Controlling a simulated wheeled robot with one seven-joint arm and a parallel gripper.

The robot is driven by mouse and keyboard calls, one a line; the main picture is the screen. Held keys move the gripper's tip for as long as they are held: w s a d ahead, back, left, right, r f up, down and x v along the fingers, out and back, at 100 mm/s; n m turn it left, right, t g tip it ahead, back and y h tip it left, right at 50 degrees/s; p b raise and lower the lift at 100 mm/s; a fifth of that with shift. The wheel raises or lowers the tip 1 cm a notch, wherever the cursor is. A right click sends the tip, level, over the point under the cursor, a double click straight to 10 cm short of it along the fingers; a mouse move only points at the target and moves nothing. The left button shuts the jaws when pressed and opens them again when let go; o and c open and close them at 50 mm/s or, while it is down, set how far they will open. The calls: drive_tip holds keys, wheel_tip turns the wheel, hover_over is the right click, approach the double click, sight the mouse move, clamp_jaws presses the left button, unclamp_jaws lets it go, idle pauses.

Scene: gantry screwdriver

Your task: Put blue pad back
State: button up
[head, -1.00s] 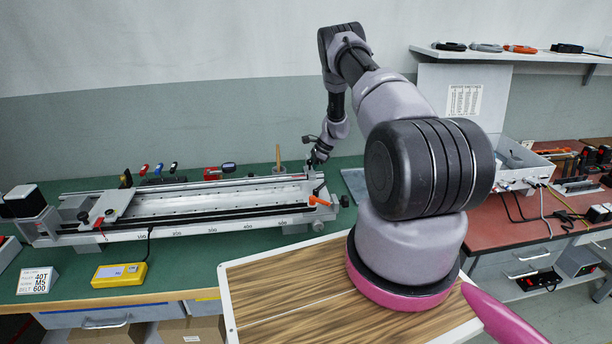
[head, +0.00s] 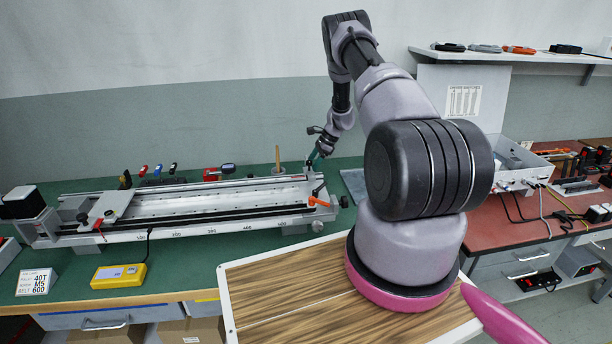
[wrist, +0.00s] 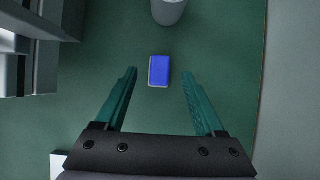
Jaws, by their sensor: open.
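The blue pad (wrist: 159,70) lies flat on the green bench top in the wrist view, a small blue rectangle with a pale lower edge. My gripper (wrist: 158,78) is open, with its two teal fingers on either side of the line to the pad. The pad shows just past and between the fingertips, with nothing held. How high the fingers are above the bench is hard to tell. In the head view my gripper (head: 312,160) hangs at the right end of the gantry rail, and I cannot make out the pad there.
A grey cylindrical cup (wrist: 169,8) stands just beyond the pad. The gantry's metal end (wrist: 30,50) is at the left. A pale wall or edge bounds the right. In the head view the long gantry rail (head: 200,213) fills the green bench (head: 70,275), with a yellow box (head: 119,275) in front.

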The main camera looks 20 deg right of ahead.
drive_tip(key=w+v, duration=0.1)
drive_tip(key=v, duration=0.7)
drive_tip(key=s+a+r+n, duration=0.1)
drive_tip(key=a+r+n, duration=0.1)
drive_tip(key=r, duration=0.7)
drive_tip(key=s+a+r+n, duration=0.1)
drive_tip(key=s+a+r, duration=0.15)
drive_tip(key=r, duration=0.65)
drive_tip(key=s+a+r+n+t+h, duration=0.1)
drive_tip(key=s+a+r+n, duration=0.2)
drive_tip(key=r, duration=0.5)
drive_tip(key=s+a+r+n+t+h, duration=0.1)
drive_tip(key=s+a+r, duration=0.3)
drive_tip(key=s+r, duration=0.3)
drive_tip(key=s+a+r+n+t, duration=0.2)
drive_tip(key=s+a+r+n, duration=0.25)
drive_tip(key=s+r, duration=0.65)
drive_tip(key=s+a+n+t+h, duration=0.1)
drive_tip(key=s+n, duration=0.3)
drive_tip(key=s, duration=1.1)
drive_tip(key=shift+s+a+n+t+h, duration=0.35)
drive_tip(key=shift+a+t+h, duration=0.05)
drive_tip(key=shift+t, duration=0.1)
